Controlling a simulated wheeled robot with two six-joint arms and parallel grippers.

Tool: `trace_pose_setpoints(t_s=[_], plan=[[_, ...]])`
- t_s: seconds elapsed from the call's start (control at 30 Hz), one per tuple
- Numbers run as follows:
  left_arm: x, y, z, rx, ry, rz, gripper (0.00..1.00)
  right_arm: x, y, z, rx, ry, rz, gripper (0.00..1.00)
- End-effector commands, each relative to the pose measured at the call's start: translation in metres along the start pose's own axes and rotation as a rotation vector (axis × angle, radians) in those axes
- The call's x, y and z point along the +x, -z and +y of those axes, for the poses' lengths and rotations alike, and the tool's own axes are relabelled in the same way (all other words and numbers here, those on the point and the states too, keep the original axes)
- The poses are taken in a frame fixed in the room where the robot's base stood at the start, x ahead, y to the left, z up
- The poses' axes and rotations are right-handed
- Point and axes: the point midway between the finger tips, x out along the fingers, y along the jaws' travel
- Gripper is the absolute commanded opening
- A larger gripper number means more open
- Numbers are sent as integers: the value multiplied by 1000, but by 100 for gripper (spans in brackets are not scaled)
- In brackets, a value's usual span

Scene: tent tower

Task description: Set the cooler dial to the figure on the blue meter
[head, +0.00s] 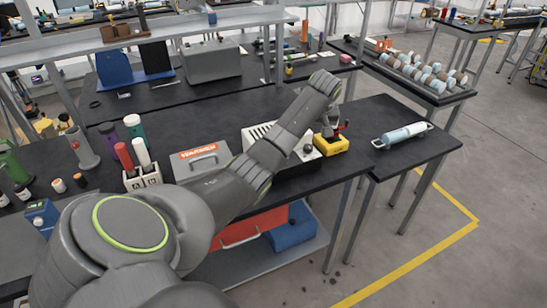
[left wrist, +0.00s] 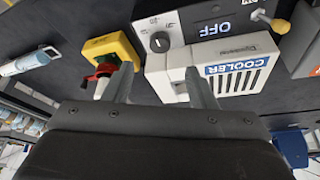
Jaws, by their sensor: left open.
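The white cooler (left wrist: 238,75) shows in the left wrist view with an upside-down blue COOLER label and dark vents. Beside it is a grey panel with a round black dial (left wrist: 159,42) and a dark display reading OFF. In the head view the cooler (head: 255,131) is partly hidden behind my left arm. My left gripper (left wrist: 160,70) is open and empty, its fingers apart at the cooler's edge near the dial; contact cannot be told. A small blue box, apparently the blue meter (head: 41,217), stands at the far left; its figure is unreadable. My right gripper is out of view.
A yellow-based device (head: 333,145) with a red part stands close to my left gripper. A pale cylinder (head: 403,134) lies to its right. A grey box (head: 201,160) with an orange label and a bottle holder (head: 143,179) stand left of the cooler.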

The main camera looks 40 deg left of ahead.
Motion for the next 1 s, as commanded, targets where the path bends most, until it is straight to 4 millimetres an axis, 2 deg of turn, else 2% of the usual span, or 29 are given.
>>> trace_pose_setpoints(t_s=[0.27, 0.4, 0.43, 0.5, 1.0], plan=[[-56, 0, 1, 1, -4, 4, 52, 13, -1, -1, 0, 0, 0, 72], [-86, 1, 1, 1, -4, 4, 52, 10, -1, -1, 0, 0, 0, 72], [-85, -2, 0, 6, -1, 0, 52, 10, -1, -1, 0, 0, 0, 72], [-69, -15, -3, 34, 2, -4, 52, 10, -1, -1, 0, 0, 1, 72], [-4, -88, -25, 208, -10, -3, 52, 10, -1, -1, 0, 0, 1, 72]])
